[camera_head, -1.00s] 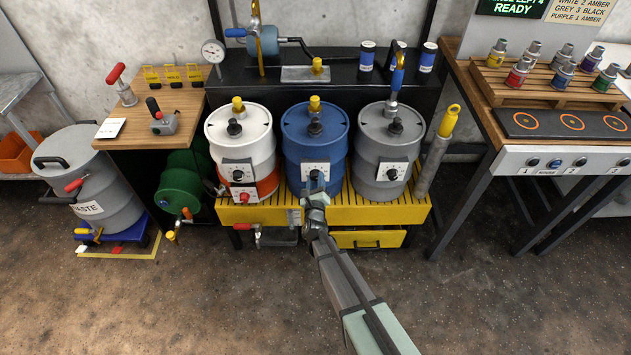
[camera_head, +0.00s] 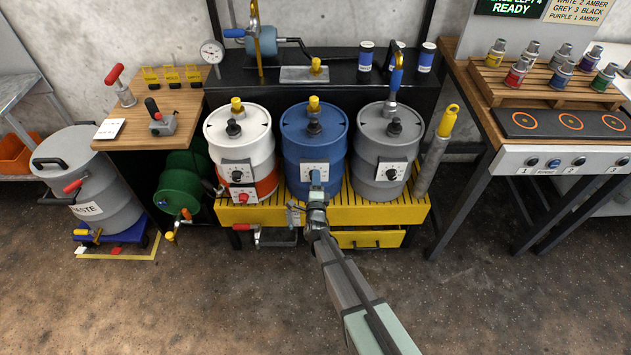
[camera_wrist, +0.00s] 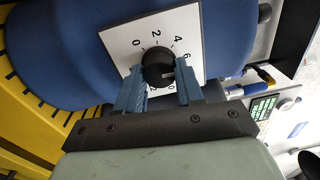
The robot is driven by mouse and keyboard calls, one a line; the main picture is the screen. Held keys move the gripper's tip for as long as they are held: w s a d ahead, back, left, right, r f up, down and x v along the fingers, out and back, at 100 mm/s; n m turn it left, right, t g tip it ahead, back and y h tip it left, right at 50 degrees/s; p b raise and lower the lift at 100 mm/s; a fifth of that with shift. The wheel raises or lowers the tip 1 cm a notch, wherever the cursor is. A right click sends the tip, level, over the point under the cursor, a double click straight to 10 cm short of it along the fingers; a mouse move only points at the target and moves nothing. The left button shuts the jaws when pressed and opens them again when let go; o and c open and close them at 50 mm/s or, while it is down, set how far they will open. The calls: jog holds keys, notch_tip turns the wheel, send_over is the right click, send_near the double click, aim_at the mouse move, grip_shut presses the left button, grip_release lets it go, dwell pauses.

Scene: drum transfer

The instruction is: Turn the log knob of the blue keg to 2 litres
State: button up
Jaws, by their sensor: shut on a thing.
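The blue keg (camera_head: 313,145) stands in the middle of three kegs on the yellow rack. Its white dial plate (camera_head: 315,171) faces me; in the wrist view the plate (camera_wrist: 128,42) shows 0, 2, 4 and 6 around the black log knob (camera_wrist: 157,62). My gripper (camera_head: 317,181) reaches the dial from the front and hides the knob in the head view. In the wrist view my gripper's blue fingers (camera_wrist: 160,74) stand on both sides of the knob, shut on it. A small light mark shows at the knob's lower right edge; which number the knob points to, I cannot tell.
A white and orange keg (camera_head: 241,150) stands close on the left and a grey keg (camera_head: 386,150) close on the right. The yellow rack (camera_head: 345,213) has a red-handled tap (camera_head: 256,236) below its front edge. The floor in front is clear.

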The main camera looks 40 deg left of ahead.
jog(key=shift+s+a+r+n+g+y, duration=0.1)
jog(key=shift+n+g+y, duration=0.1)
jog(key=shift+n, duration=4.05)
jog(key=shift+r+n+g+y, duration=0.1)
jog(key=shift+n+g, duration=0.1)
jog(key=shift+n, duration=4.05)
jog(key=o, duration=1)
jog(key=shift+o, duration=0.2)
jog(key=v, duration=1.4)
